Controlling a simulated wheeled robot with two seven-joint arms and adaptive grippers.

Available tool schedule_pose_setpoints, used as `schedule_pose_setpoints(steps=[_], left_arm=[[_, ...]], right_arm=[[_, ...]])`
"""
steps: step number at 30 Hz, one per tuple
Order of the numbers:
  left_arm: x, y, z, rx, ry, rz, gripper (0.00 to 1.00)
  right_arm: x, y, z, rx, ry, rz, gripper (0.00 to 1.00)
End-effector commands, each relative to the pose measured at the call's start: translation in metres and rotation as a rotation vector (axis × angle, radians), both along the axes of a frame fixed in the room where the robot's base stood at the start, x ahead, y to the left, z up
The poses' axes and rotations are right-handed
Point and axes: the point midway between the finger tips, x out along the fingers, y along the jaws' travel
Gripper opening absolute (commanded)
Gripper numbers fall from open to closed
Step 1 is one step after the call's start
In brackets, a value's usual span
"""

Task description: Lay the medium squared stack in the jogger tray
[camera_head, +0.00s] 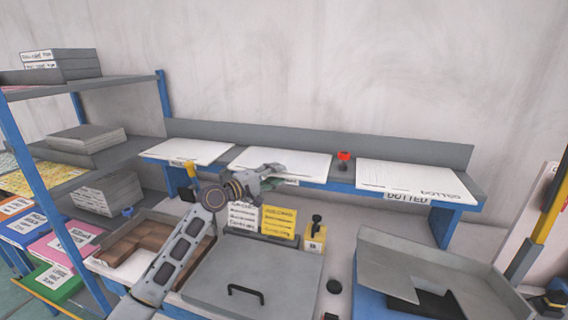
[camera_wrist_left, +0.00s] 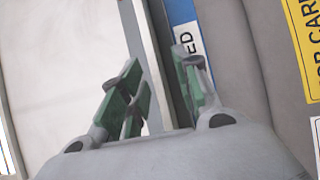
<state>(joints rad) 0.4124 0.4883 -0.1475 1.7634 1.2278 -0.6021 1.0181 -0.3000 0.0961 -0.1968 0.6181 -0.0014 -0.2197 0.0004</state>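Three white paper stacks lie on the raised shelf: one at left (camera_head: 188,151), a middle one (camera_head: 285,159) and a right one (camera_head: 415,177) marked DOTTED. My left gripper (camera_head: 272,176) is at the front edge of the middle stack and partly hides its shelf label. In the left wrist view its green-padded fingers (camera_wrist_left: 160,95) are apart, with a white sheet (camera_wrist_left: 60,75) and a stack or shelf edge between and beyond them. A label there ends in "ED"; the rest is hidden. The grey slanted tray (camera_head: 385,262) at right looks like the jogger tray. My right gripper is not in view.
A grey board with a black handle (camera_head: 246,290) lies at front centre. Yellow and white cards (camera_head: 279,222) stand below the shelf beside a small yellow block (camera_head: 315,238). A brown tray (camera_head: 140,245) and a blue rack (camera_head: 75,165) with stacks are at left.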

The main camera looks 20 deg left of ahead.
Motion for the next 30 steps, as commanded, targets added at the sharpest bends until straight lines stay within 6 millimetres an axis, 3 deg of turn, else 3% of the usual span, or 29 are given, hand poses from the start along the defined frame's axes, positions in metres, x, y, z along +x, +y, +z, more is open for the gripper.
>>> schedule_pose_setpoints(steps=[2,9,30], left_arm=[[0.0,0.0001,0.0,0.0,0.0,0.0,0.31],[-0.0001,0.0002,0.0,0.0,0.0,0.0,0.0],[-0.0001,0.0004,0.0089,0.0,-0.005,0.001,0.0]], right_arm=[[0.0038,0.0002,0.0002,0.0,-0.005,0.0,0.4],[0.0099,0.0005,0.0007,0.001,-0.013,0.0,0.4],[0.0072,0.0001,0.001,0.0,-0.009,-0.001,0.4]])
